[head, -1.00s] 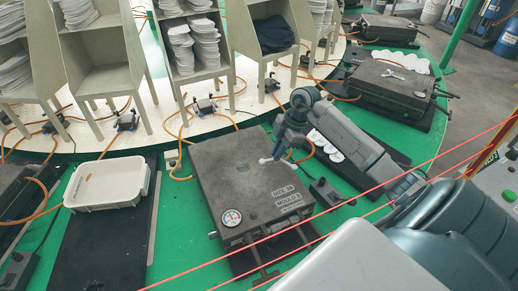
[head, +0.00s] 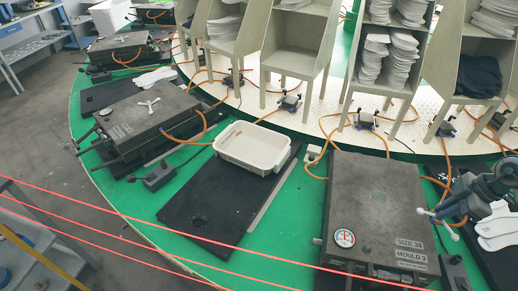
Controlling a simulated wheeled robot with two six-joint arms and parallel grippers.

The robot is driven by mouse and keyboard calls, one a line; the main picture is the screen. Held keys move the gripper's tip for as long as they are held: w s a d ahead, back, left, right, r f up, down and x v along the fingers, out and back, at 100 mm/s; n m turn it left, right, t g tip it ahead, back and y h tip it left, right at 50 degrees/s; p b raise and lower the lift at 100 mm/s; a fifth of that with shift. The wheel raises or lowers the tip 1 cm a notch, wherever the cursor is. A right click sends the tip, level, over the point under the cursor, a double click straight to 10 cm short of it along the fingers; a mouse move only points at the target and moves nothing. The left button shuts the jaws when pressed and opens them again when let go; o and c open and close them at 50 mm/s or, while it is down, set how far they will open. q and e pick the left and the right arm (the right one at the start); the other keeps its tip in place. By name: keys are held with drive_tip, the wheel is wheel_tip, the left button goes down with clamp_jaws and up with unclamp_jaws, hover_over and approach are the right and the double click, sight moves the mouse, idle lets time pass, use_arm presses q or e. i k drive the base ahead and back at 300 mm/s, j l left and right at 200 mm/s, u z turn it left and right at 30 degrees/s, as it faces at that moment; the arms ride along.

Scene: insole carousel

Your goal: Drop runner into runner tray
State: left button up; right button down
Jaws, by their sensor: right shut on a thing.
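The runner (head: 440,222) is a small white branched piece. My right gripper (head: 449,212) is shut on it, at the right edge of the head view, by the right edge of the mould marked "MOULD 3" (head: 375,200). The runner tray (head: 287,161) is a white open box, left of that mould and well apart from my gripper. Its visible inside looks empty. A second white three-armed runner (head: 149,106) lies on top of the mould at the left (head: 125,125). My left gripper is not in view.
The tray stands on a black mat (head: 205,215) on the green carousel top. White insoles (head: 497,232) lie at the right, beyond my gripper. Racks of insoles (head: 300,45) stand behind. Orange hoses cross the deck, and red lines cross the foreground.

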sight(258, 156)
drive_tip(key=i+j, duration=0.2)
drive_tip(key=j, duration=0.2)
drive_tip(key=i+j, duration=0.2)
drive_tip(key=j, duration=0.2)
drive_tip(key=i+j, duration=0.2)
drive_tip(key=j, duration=0.15)
drive_tip(key=i+j, duration=0.2)
drive_tip(key=j, duration=0.2)
drive_tip(key=i+j, duration=0.2)
drive_tip(key=j, duration=0.2)
